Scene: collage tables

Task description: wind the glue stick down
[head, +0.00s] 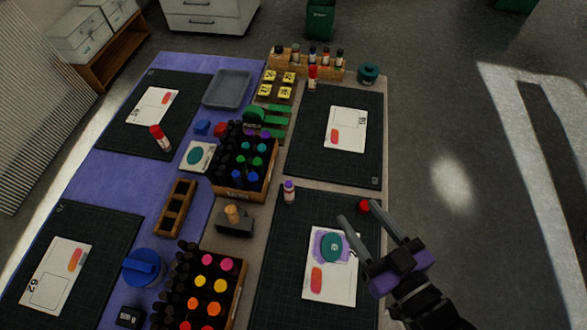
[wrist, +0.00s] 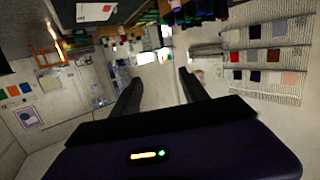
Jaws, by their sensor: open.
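Several glue sticks are in the head view, and I cannot tell which one the task means. A small white one with a purple top (head: 289,191) stands at the upper left of the near right mat. A red-and-white one (head: 160,138) is on the far left mat, and another (head: 312,77) is by the far rack. My gripper (head: 349,205) is open over the near right mat, right of the purple-topped stick and apart from it. A small red round object (head: 362,206), perhaps a cap, shows between its fingers. The wrist view shows the open fingers (wrist: 159,76) with nothing held.
A card with purple and teal shapes (head: 344,287) lies beside my gripper. Crates of bottles (head: 262,185) fill the middle of the table. A wooden stamp on a dark block (head: 234,220) stands left of the mat. Floor is clear at right.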

